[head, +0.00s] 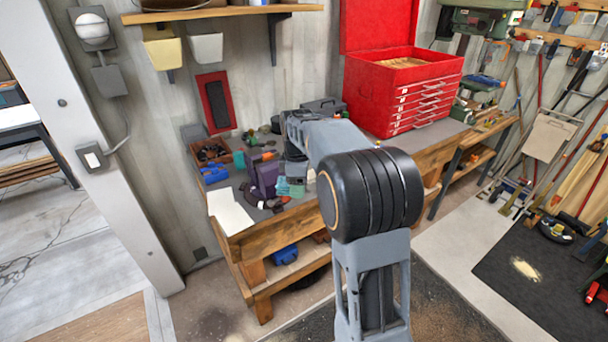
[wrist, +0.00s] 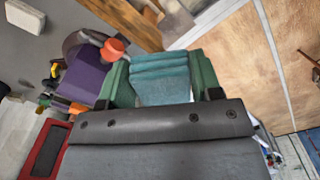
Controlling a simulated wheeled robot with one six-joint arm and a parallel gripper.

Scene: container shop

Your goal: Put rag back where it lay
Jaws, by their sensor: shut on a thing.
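The rag (wrist: 162,82) is a teal folded cloth. It sits between the two green fingers of my gripper (wrist: 161,72) in the wrist view, and the gripper is shut on it. In the head view the rag (head: 283,187) shows as a small teal patch over the front part of the workbench (head: 245,240), right of a purple object (head: 264,179). My arm hides part of that area. I cannot tell whether the rag touches the bench top.
The purple object (wrist: 84,77) with an orange part (wrist: 114,48) stands close left of the rag. A white sheet (head: 231,211) lies at the bench's left front. A blue box (head: 214,173) and a brown bin (head: 210,152) are behind it. A red tool chest (head: 405,95) stands at right.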

